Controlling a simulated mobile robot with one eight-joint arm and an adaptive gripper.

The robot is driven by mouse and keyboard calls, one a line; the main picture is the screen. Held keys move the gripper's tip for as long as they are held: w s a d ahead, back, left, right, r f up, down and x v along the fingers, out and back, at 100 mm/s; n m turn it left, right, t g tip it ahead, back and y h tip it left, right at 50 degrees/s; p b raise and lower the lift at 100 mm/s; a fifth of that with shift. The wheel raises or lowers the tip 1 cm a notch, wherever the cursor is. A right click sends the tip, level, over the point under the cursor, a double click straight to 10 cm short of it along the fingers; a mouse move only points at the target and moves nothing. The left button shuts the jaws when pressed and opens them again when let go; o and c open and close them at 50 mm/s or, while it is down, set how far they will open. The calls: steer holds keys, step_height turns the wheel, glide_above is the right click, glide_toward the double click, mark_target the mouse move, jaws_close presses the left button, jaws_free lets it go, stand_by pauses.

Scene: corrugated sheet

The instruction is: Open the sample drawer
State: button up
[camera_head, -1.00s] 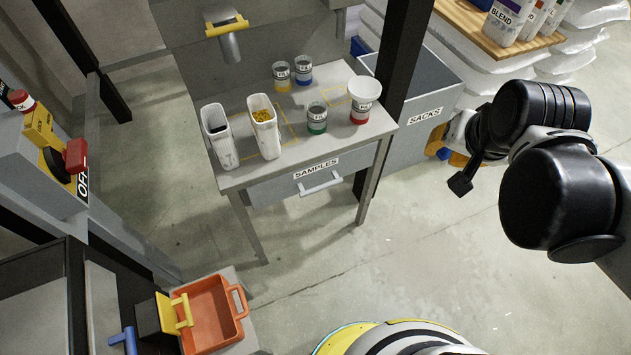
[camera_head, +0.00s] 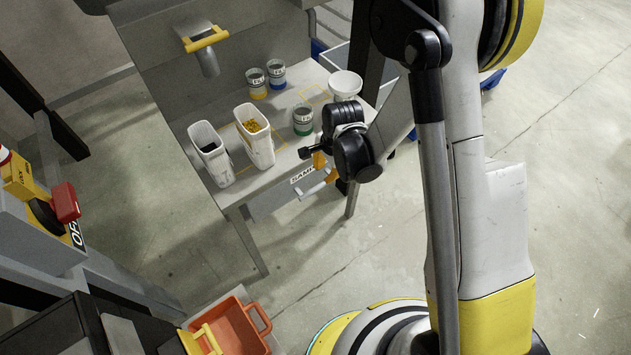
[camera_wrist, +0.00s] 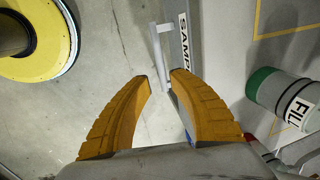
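The sample drawer (camera_head: 266,204) is a grey front under the table top and looks shut. Its label (camera_head: 301,174) is partly covered by my gripper. Its pale bar handle (camera_head: 317,188) sticks out below the label. My gripper (camera_wrist: 160,76) is open, with two orange fingers pointing at the drawer. In the wrist view the handle (camera_wrist: 157,50) runs up from between the fingertips, beside the label (camera_wrist: 184,34). I cannot tell whether the tips reach around the bar. In the head view my gripper (camera_head: 322,170) is right at the handle, and my wrist hides the drawer's right side.
On the table (camera_head: 282,167) stand two white tubs, several labelled cans including a green one (camera_head: 303,118), and a white cup (camera_head: 345,84). An orange tray (camera_head: 235,325) is at the lower left. The floor before the drawer is open.

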mark_target(321, 185)
steer(key=f+b, duration=0.1)
steer(key=f, duration=0.2)
steer(key=w+f+b, duration=0.1)
steer(key=f, duration=0.2)
steer(key=a+f+b, duration=0.1)
steer(key=f+b, duration=0.1)
steer(key=f, duration=0.2)
steer(key=shift+w, duration=0.35)
jaws_close()
